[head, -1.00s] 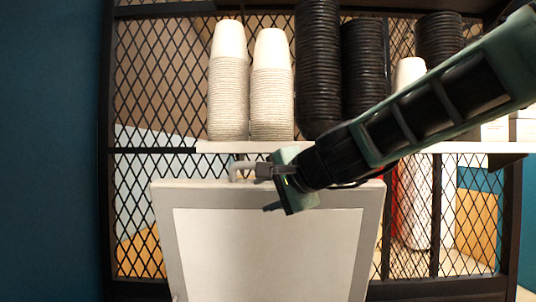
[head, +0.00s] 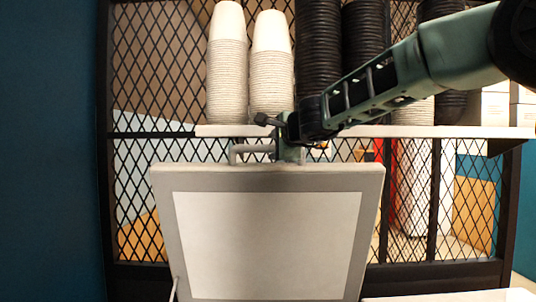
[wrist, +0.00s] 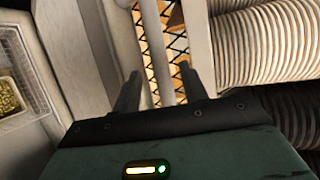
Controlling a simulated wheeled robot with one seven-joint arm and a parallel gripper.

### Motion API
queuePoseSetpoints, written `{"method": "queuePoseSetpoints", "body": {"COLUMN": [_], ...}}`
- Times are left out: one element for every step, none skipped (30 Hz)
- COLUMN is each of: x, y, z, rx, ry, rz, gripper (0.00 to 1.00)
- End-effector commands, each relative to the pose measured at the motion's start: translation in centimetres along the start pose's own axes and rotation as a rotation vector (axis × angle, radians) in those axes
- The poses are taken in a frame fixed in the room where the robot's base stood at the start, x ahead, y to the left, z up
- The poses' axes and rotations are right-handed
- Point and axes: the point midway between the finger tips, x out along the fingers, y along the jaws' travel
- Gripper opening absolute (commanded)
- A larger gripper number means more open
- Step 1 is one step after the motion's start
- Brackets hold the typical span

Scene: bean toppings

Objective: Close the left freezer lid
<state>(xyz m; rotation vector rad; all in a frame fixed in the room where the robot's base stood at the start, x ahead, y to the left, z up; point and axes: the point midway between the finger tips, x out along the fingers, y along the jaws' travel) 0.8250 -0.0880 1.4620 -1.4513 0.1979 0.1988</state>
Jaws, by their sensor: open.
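The freezer lid (head: 265,180) stands raised, a light grey panel with a pale inset, in the lower middle of the head view. Its handle (head: 238,150) rises at the far side of the top edge. My gripper (head: 271,136) is open just above and behind that top edge, beside the handle. In the wrist view, my gripper (wrist: 158,92) has its two dark fingers apart with a pale grey bar (wrist: 156,45), which looks like the handle, between them. Contact cannot be told. The lid's lower edge is out of view.
A white shelf (head: 430,132) runs close behind the gripper. It bears white cup stacks (head: 227,80) and black cup stacks (head: 362,40). Black wire mesh (head: 410,190) stands behind the lid. In the wrist view, a container of bean-like pieces (wrist: 10,95) lies at left.

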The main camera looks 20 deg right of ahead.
Motion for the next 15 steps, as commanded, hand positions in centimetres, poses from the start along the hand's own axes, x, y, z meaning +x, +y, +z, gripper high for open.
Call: {"method": "queuePoseSetpoints", "body": {"x": [1.1, 1.6, 2.2, 2.7, 3.0, 3.5, 3.8, 4.0, 4.3, 4.5, 4.6, 4.8, 4.8, 4.9, 4.9], "y": [0.1, 0.1, 0.1, 0.1, 0.0, 0.0, 0.0, 0.0, 0.0, 0.0, 0.0, 0.0, 0.0, 0.0, 0.0], "z": [0.0, 0.0, 0.0, 0.0, 0.0, 0.0, 0.0, 0.0, 0.0, 0.0, 0.0, 0.0, 0.0, 0.0, 0.0], "rx": [0.002, 0.001, 0.001, 0.001, 0.001, 0.001, 0.001, 0.001, 0.000, 0.000, 0.000, 0.000, 0.000, -0.001, -0.001], "ry": [-0.001, -0.001, 0.000, 0.000, -0.001, -0.001, -0.001, -0.001, -0.001, -0.001, 0.000, 0.000, 0.000, 0.000, 0.000], "rz": [0.002, 0.002, 0.002, 0.001, 0.001, 0.001, 0.001, 0.001, 0.001, 0.000, 0.000, 0.000, 0.000, 0.000, 0.000], "gripper": [0.43, 0.43, 0.43, 0.43, 0.43, 0.43, 0.43, 0.43, 0.43, 0.43, 0.43, 0.43, 0.43, 0.43, 0.43]}}
